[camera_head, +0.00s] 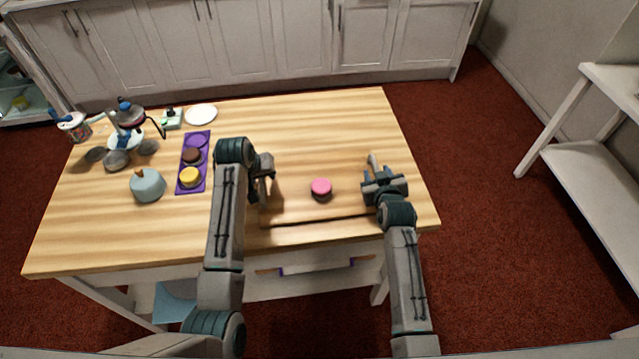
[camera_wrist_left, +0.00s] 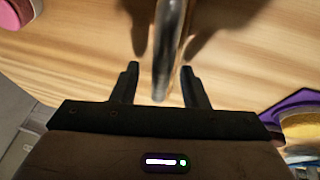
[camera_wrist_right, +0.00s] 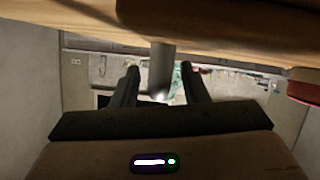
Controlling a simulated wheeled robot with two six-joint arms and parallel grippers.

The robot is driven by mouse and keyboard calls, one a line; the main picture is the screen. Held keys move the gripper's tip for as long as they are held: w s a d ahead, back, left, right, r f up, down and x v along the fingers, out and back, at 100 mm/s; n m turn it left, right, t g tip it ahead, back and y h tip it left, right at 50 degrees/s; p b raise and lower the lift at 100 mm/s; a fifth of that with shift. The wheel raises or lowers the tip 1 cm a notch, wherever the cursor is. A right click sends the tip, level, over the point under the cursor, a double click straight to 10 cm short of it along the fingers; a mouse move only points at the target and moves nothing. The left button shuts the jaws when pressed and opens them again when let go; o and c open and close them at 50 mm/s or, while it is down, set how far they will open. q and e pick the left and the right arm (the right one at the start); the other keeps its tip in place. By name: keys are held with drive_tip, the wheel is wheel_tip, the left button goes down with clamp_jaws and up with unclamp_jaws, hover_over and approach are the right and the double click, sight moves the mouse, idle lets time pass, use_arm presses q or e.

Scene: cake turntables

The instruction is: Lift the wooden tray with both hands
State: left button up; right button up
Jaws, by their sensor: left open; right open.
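The wooden tray (camera_head: 290,211) lies near the table's front edge, with a pink round cake (camera_head: 321,187) on it. Its colour blends with the tabletop. My left gripper (camera_head: 268,166) is at the tray's left end; in the left wrist view its open fingers (camera_wrist_left: 160,72) stand either side of a metal handle (camera_wrist_left: 167,45). My right gripper (camera_head: 379,176) is at the right end, where a metal handle (camera_head: 373,161) shows; in the right wrist view its open fingers (camera_wrist_right: 160,72) flank that handle (camera_wrist_right: 161,68). I cannot tell whether any finger touches a handle.
The table's back right is clear. A white shelf (camera_head: 590,150) stands beyond the table at right.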

use_arm(q)
clamp_jaws()
use_arm(e)
clamp_jaws()
use_arm(q)
drive_tip(key=shift+r, duration=0.15)
use_arm(e)
drive_tip(key=shift+r, duration=0.15)
